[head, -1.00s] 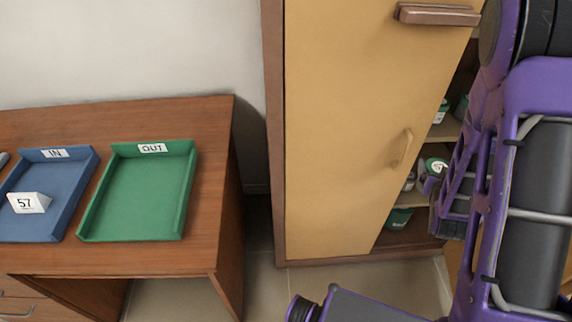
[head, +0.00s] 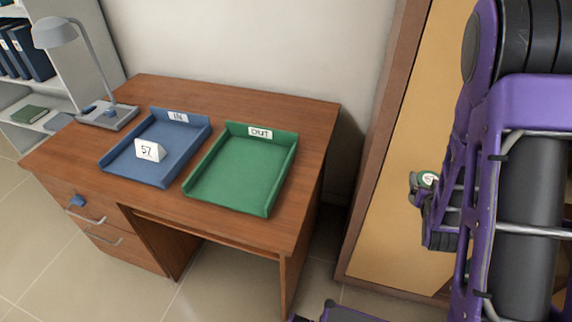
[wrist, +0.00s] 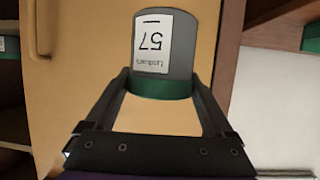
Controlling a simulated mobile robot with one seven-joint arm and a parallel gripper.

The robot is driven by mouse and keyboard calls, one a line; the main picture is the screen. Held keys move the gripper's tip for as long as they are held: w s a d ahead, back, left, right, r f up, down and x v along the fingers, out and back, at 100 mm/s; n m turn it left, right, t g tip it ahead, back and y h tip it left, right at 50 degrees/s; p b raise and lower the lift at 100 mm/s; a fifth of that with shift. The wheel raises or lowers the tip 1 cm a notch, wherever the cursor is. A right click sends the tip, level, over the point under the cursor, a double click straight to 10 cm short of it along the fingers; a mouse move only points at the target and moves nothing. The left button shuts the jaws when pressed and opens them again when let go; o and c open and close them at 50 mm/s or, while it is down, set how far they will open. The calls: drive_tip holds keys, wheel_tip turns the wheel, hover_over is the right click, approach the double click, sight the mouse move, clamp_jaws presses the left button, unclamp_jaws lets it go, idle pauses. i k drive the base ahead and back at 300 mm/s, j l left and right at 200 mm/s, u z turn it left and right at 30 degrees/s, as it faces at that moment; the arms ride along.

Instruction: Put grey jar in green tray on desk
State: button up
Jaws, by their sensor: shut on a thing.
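The grey jar (wrist: 180,75) is held between the fingers of my gripper (wrist: 163,85) in the wrist view. It has a label reading 57 and a green band at the end nearer the palm. In the head view my gripper (head: 418,190) is at the right, in front of the cabinet, with only a small green and white part of the jar (head: 428,179) showing. The green tray (head: 240,178), marked OUT, lies empty on the brown desk (head: 310,140), well to the left of my gripper.
A blue tray (head: 185,155) marked IN holds a white 57 sign (head: 150,150), left of the green tray. A grey lamp (head: 108,75) stands at the desk's left. The tan cabinet door (head: 410,130) is behind my gripper. Floor shows in front of the desk.

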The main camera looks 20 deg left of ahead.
sight(238, 178)
drive_tip(key=j, duration=1.35)
drive_tip(key=k, duration=0.05)
